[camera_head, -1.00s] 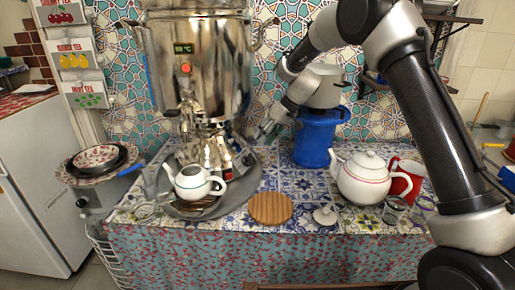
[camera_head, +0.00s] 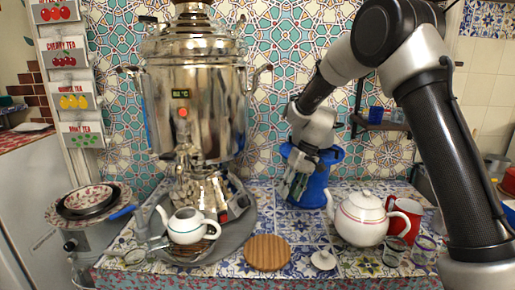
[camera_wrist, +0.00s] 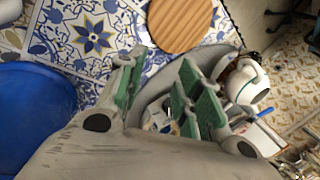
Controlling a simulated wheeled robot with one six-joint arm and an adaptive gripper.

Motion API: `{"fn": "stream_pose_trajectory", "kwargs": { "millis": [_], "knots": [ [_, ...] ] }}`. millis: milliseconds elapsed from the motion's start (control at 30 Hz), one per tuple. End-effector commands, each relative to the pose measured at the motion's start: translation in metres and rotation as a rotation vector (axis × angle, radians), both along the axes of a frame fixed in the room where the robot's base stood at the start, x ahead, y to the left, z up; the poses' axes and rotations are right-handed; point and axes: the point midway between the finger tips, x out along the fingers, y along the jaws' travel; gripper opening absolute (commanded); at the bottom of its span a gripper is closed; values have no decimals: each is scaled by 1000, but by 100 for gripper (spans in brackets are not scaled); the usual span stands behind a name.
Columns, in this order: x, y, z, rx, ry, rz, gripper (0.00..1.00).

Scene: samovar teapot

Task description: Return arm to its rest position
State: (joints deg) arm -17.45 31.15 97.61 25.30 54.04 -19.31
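My gripper (camera_head: 292,190) hangs pointing down in front of the blue container (camera_head: 318,178), above the tiled table. In the wrist view its green-padded fingers (camera_wrist: 160,72) stand apart with nothing between them. A small white teapot with a teal rim (camera_head: 187,227) sits on the grey tray (camera_head: 240,228) below the steel samovar (camera_head: 208,95). It also shows partly in the wrist view (camera_wrist: 243,82). A larger white teapot (camera_head: 360,222) stands on the table to the right of my gripper.
A round wooden board (camera_head: 268,253) and a white lid (camera_head: 323,260) lie at the table's front. A red mug (camera_head: 407,215) and glasses (camera_head: 395,250) stand at the right. Bowls (camera_head: 88,199) are stacked at the left. A small shelf (camera_head: 380,124) is on the wall.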

Motion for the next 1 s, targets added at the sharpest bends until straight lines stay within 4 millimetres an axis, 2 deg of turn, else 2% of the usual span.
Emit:
{"fn": "stream_pose_trajectory", "kwargs": {
  "millis": [33, 167, 267, 400, 600, 700, 800, 1000],
  "knots": [
    [-17, -17, 14, -28, 7, -22, 35],
    [-61, -63, 46, -101, 14, -82, 35],
    [-101, -102, 75, -155, -1, -135, 35],
    [-165, -155, 110, -223, -47, -208, 35],
    [-252, -213, 139, -286, -154, -295, 35],
    [-287, -232, 146, -301, -223, -327, 35],
    [-309, -243, 154, -299, -292, -363, 35],
    [-322, -251, 176, -278, -401, -419, 35]
  ]
}}
